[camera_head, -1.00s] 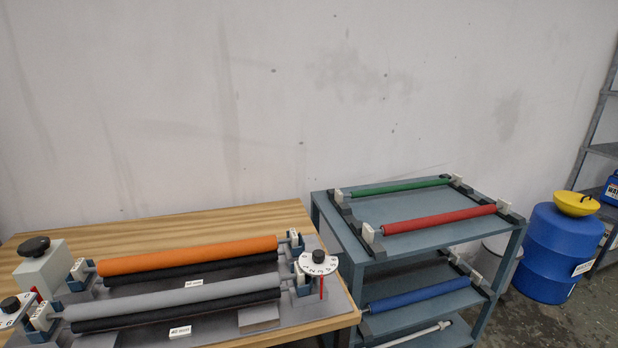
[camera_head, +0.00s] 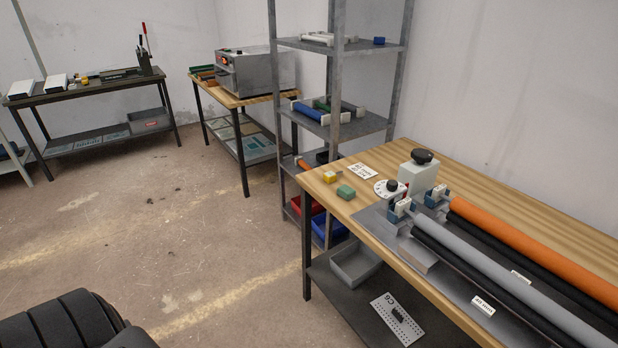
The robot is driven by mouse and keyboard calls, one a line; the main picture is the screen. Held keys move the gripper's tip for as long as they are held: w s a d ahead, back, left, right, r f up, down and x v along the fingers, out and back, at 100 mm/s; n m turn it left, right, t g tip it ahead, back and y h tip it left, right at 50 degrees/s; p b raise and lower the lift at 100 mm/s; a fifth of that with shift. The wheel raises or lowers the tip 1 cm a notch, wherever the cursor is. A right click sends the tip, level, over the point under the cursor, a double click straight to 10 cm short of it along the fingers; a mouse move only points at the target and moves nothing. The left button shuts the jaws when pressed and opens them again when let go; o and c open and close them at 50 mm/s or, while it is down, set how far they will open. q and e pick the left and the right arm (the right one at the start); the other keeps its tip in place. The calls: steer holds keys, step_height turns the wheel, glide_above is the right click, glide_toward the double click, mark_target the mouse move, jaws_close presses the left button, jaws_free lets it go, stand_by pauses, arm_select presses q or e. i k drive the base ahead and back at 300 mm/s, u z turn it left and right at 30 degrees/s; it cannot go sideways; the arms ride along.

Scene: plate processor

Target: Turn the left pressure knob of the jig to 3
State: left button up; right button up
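The jig's grey base plate (camera_head: 376,219) lies on the wooden table, with an orange roller (camera_head: 530,238), a grey roller (camera_head: 490,256) and black rollers between and beside them. The left pressure knob (camera_head: 392,185) is black and sits on a white round dial (camera_head: 384,194) at the jig's near left end. The dial's numbers are too small to read. A grey block with a black handwheel (camera_head: 422,157) stands just behind the dial. Neither of my grippers is in view.
A wooden table (camera_head: 480,172) carries the jig, with a yellow block (camera_head: 330,177) and green block (camera_head: 346,192) on its left end. A metal shelf rack (camera_head: 338,75) stands behind. Floor (camera_head: 200,240) left of the table is clear.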

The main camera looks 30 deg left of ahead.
mark_target(388, 191)
steer(key=u, duration=0.5)
steer(key=k, duration=1.25)
steer(key=z, duration=0.85)
steer(key=i, duration=1.35)
steer(key=u, duration=0.15)
